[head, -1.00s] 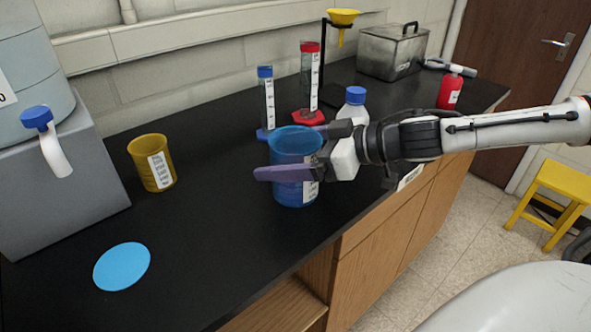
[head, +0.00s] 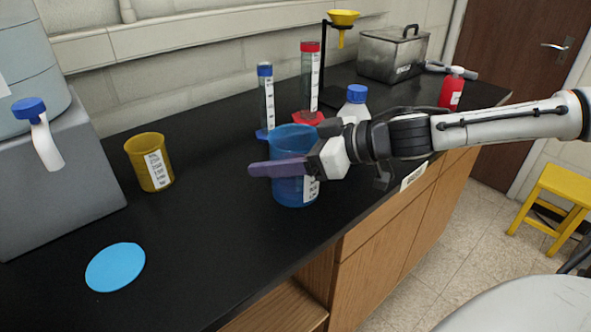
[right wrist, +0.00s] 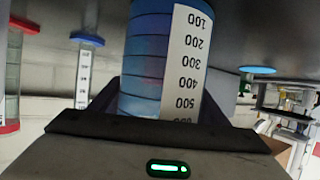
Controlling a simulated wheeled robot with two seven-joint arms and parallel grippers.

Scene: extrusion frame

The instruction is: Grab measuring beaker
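A blue measuring beaker (head: 293,190) with a white scale label stands upright on the black counter. My right gripper (head: 290,150) comes in from the right, with one finger in front of the beaker and the other behind it. In the right wrist view the beaker (right wrist: 145,50) lies between the fingers (right wrist: 160,95), its scale label facing the camera. The fingers are spread wide around it; firm contact is not clear. A yellow measuring beaker (head: 150,162) stands apart to the left. My left gripper is not in view.
Close behind are a blue-capped cylinder (head: 266,95), a red-capped cylinder (head: 311,80) and a white bottle with blue cap (head: 356,96). A blue disc (head: 115,267) lies on the counter (head: 200,240), whose left front is otherwise clear. A grey container with tap (head: 50,180) stands left.

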